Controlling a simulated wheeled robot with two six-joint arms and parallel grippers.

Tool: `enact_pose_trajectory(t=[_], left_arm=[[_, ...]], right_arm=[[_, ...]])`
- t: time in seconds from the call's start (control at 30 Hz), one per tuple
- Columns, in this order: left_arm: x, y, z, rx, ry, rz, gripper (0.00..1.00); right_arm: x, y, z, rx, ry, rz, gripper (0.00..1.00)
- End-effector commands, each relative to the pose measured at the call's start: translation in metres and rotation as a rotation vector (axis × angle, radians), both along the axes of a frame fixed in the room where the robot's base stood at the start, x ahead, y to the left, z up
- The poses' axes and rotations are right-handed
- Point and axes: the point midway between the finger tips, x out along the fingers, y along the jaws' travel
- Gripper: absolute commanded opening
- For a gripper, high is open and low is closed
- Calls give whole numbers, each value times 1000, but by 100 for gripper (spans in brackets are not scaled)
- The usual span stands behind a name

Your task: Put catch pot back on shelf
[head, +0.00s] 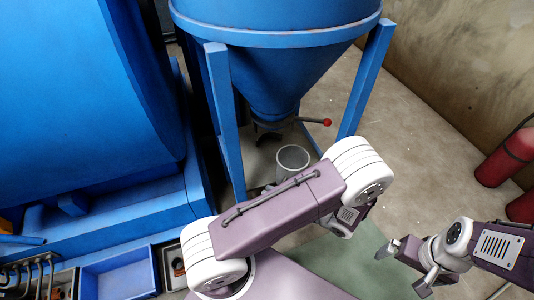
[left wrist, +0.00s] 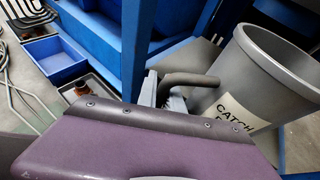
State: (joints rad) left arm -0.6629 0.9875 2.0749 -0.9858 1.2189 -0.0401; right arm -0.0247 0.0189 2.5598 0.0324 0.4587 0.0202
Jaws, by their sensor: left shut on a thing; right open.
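The catch pot (head: 292,160) is a grey, open-topped cylinder below the blue hopper. In the left wrist view the catch pot (left wrist: 265,75) is large at the right, tilted in the picture, with a white "CATCH" label partly hidden. My left gripper (left wrist: 176,98) is shut on the pot's dark curved handle (left wrist: 192,79). In the head view my left arm hides that gripper and the pot's lower part. I cannot tell whether the pot touches a surface underneath. My right gripper (head: 404,268) is open and empty at the lower right, apart from the pot. I cannot clearly make out the shelf.
The blue hopper (head: 275,60) stands on blue legs (head: 226,120) with a red-knobbed lever (head: 327,122) at its outlet, close above the pot. A big blue machine (head: 80,100) fills the left. Blue bin (head: 118,275) is at lower left, red cylinders (head: 505,158) at right.

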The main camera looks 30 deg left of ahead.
Motion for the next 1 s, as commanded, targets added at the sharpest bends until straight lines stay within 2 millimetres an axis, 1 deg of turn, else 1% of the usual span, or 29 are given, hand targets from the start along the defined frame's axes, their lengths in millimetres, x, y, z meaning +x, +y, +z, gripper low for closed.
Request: enact_pose_trajectory(t=[0.1, 0.2, 0.4, 0.5, 0.63, 0.8, 0.87, 1.0], left_arm=[[17, 24, -5, 0, -5, 11, 0], [34, 46, -5, 0, -5, 9, 0], [62, 80, -4, 0, -6, 7, 0], [72, 93, -2, 2, -5, 5, 0], [82, 103, -1, 1, -3, 2, 0], [85, 106, 1, 1, -2, 0, 0], [87, 110, -1, 2, -4, 2, 0], [104, 132, -4, 0, -7, 6, 0]], right_arm=[[0, 0, -16, 0, 0, 0, 100], [0, 0, -27, 0, 0, 0, 100], [0, 0, -42, 0, 0, 0, 100], [0, 0, -48, 0, 0, 0, 100], [0, 0, -52, 0, 0, 0, 100], [0, 0, -52, 0, 0, 0, 100], [0, 0, -55, 0, 0, 0, 100], [0, 0, -70, 0, 0, 0, 100]])
